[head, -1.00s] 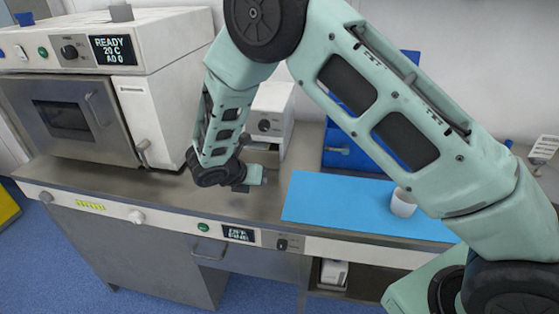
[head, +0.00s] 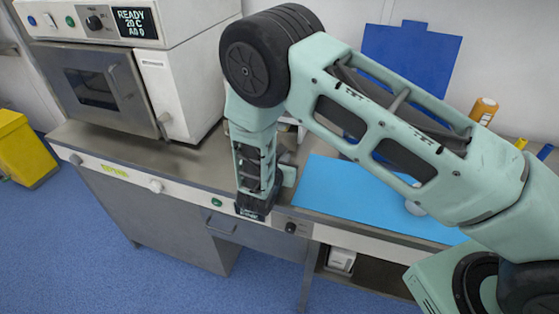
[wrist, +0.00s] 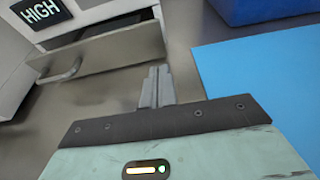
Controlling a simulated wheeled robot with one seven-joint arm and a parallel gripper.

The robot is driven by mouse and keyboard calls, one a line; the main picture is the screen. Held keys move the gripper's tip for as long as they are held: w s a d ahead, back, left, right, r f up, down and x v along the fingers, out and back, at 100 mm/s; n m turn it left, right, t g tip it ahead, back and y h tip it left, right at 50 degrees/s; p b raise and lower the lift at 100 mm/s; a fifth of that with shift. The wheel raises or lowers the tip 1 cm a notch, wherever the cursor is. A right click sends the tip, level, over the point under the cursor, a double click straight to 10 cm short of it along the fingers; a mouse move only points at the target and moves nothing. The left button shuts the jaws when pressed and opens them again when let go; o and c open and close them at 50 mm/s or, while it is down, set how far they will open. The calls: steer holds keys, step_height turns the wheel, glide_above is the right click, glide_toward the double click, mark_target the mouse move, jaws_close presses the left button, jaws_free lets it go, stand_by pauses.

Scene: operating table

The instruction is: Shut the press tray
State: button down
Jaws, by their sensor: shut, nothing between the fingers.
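The press is the small white unit with a HIGH display (wrist: 41,10) at the upper left of the wrist view. Its metal press tray (wrist: 115,58) has a bar handle (wrist: 62,76) on its front panel. The tray stands out from the body, with a dark gap behind its front. My gripper (wrist: 157,72) is shut and empty, over the bench just right of and nearer than the tray front; contact cannot be told. In the head view my arm hides most of the press and the tray, and the fingertips are not clear.
A blue mat (head: 345,190) lies on the metal bench right of my gripper, with a blue panel (head: 408,60) behind it. A large oven-like machine (head: 180,85) stands at the left. A yellow bin (head: 25,150) is on the floor. Bare bench lies between machine and arm.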

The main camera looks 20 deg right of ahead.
mark_target(293, 142)
steer(key=shift+r+p+x, duration=0.15)
steer(key=shift+p+x, duration=0.25)
steer(key=shift+x, duration=0.6)
steer(key=shift+r+p+x, duration=0.2)
steer(key=shift+p+x, duration=0.25)
steer(key=shift+x, duration=0.6)
steer(key=shift+r+p+x, duration=0.15)
steer(key=shift+p+x, duration=0.25)
steer(key=shift+x, duration=0.6)
steer(key=shift+w+d, duration=0.1)
steer(key=shift+w, duration=0.1)
steer(key=x, duration=0.1)
steer(key=b+x, duration=0.2)
steer(key=shift+w+d+r, duration=0.15)
steer(key=shift+w+r, duration=0.05)
steer(key=shift+r, duration=0.05)
steer(key=shift+w+d+r+b, duration=0.2)
steer(key=shift+w+b, duration=0.1)
steer(key=shift+b, duration=0.1)
steer(key=shift+w+d+r, duration=0.1)
steer(key=shift+r, duration=0.1)
